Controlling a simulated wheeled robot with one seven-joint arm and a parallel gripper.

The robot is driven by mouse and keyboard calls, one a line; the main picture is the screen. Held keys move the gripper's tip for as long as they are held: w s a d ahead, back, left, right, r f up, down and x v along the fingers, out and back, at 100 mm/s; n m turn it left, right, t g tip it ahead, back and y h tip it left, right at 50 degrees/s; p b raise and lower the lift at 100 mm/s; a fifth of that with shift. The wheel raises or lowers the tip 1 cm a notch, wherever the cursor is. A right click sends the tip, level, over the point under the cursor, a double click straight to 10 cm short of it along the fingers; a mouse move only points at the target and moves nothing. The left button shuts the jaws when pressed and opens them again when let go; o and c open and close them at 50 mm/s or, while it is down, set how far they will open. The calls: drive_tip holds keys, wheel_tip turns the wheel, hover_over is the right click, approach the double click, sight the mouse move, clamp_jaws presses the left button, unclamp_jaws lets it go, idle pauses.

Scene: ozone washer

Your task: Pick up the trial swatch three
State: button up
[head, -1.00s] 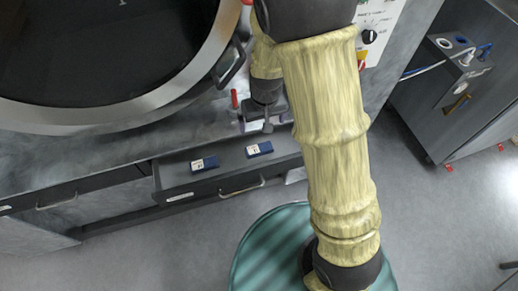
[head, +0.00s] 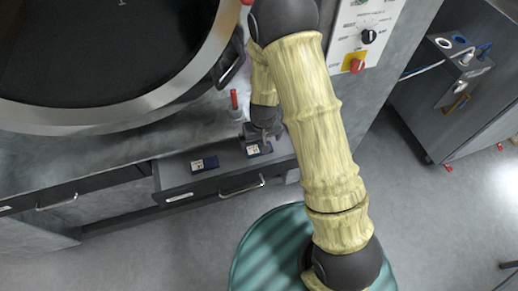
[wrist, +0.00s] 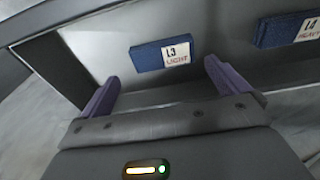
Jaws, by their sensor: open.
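Trial swatch three is a small blue block with a white label reading L3 LIGHT (wrist: 160,54) in the wrist view. It lies flat in the open drawer. In the head view it appears to be the right-hand block (head: 254,149), partly hidden by my wrist. My gripper (wrist: 165,88) is open and empty, its two purple fingers spread. In the wrist view the swatch shows beyond and between the fingertips, with no visible contact. In the head view my gripper (head: 264,137) is low over the drawer beside this swatch; its fingers are hard to make out.
A second blue swatch, labelled L4 HEAVY (wrist: 290,29), lies in the drawer, left of the first in the head view (head: 204,164). The grey drawer (head: 178,179) has raised walls. A red-topped item (head: 234,101) stands near my wrist, below the round washer door (head: 150,110).

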sight(259, 148)
drive_tip(key=shift+f, duration=0.25)
drive_tip(key=shift+w+a+f+p, duration=0.15)
drive_tip(key=shift+w+f+p, duration=0.1)
drive_tip(key=shift+f, duration=1.05)
drive_tip(key=shift+w+a+f+p, duration=0.1)
drive_tip(key=shift+f+p, duration=0.15)
drive_tip(key=shift+f, duration=1)
drive_tip(key=shift+c, duration=0.4)
drive_tip(key=c, duration=0.6)
